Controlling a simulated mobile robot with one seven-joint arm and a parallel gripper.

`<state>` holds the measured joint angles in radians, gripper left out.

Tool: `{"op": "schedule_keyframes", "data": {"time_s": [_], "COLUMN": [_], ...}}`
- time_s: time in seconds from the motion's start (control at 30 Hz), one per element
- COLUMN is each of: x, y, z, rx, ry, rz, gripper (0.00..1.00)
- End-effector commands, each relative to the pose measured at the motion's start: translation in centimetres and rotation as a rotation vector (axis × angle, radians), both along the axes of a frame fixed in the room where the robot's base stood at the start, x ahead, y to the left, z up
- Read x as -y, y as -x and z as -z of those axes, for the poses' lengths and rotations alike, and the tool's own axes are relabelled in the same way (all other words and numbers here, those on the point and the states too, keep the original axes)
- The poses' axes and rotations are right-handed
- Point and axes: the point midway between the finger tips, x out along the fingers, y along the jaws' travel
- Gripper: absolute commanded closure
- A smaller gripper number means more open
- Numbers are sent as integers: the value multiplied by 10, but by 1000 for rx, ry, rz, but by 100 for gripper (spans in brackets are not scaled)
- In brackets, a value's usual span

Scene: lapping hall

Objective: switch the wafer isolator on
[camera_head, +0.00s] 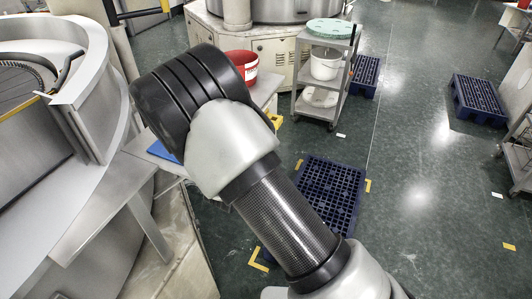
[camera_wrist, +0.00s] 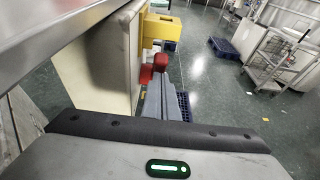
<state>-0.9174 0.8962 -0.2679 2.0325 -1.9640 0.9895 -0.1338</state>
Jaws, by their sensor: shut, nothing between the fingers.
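In the wrist view a yellow housing (camera_wrist: 161,29) sits on the edge of a beige panel (camera_wrist: 98,62), with a red handle (camera_wrist: 158,62) just below it. These look like the wafer isolator and its switch handle. My gripper (camera_wrist: 165,82) shows as two grey fingers, shut with nothing between them. The fingertips are right by the red handle in the picture; I cannot tell whether they touch it. The fingers cover part of the handle's lower side, so its exact position is unclear. In the head view my arm fills the middle, and neither gripper nor isolator shows.
A metal ledge (camera_wrist: 60,30) runs close above the panel. The head view shows a large round machine (camera_head: 95,90) at left, a red bucket (camera_head: 243,66), a grey cart (camera_head: 301,105) and a blue pallet (camera_head: 345,178).

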Motion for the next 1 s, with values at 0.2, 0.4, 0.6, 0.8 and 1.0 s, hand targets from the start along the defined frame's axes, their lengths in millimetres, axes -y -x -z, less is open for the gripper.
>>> {"op": "schedule_keyframes", "data": {"time_s": [0.2, 0.4, 0.6, 0.8, 1.0], "x": [2, 3, 4, 4, 4], "y": [-6, -9, -10, -10, -10], "z": [-10, -14, -16, -16, -16], "rx": [2, 1, 1, 1, 1], "ry": [-1, -1, 0, 0, 0], "rz": [1, -1, 0, 0, 0], "gripper": [100, 100, 100, 100, 100]}}
